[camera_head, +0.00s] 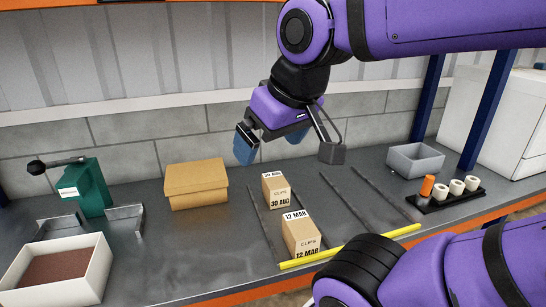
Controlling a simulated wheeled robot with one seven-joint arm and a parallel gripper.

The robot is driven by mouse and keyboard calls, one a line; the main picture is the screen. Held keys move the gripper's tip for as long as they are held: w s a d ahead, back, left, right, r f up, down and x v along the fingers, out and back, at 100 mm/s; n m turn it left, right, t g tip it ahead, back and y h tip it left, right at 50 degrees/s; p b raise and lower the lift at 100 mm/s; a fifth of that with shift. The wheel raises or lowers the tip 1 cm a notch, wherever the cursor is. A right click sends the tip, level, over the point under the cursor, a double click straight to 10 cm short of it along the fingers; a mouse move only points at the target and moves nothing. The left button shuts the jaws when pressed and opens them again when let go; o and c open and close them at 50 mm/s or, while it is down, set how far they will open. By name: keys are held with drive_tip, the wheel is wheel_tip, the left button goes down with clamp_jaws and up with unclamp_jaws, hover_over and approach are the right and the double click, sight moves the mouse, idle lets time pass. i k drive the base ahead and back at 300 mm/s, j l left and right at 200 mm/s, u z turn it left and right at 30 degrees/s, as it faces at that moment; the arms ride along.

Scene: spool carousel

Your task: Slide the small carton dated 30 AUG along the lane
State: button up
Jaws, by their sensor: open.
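The small carton dated 30 AUG (276,189) stands upright on the grey bench, between dark rails. A second carton, dated 12 MAR (302,235), stands in front of it in the same lane, nearer the yellow strip (351,246). My gripper (290,150) hangs above and behind the 30 AUG carton, open and empty. One finger is to the upper left of the carton, the other to its upper right. It appears apart from both cartons.
A cardboard box (196,184) and a green tool (85,188) stand left. A white tray (60,275) is at front left. A grey bin (414,160) and a black rack (447,198) with rolls stand right.

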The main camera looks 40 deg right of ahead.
sight(275, 189)
drive_tip(key=i+z, duration=0.1)
drive_tip(key=z, duration=0.35)
drive_tip(key=i+l+z, duration=0.1)
drive_tip(key=z, duration=0.3)
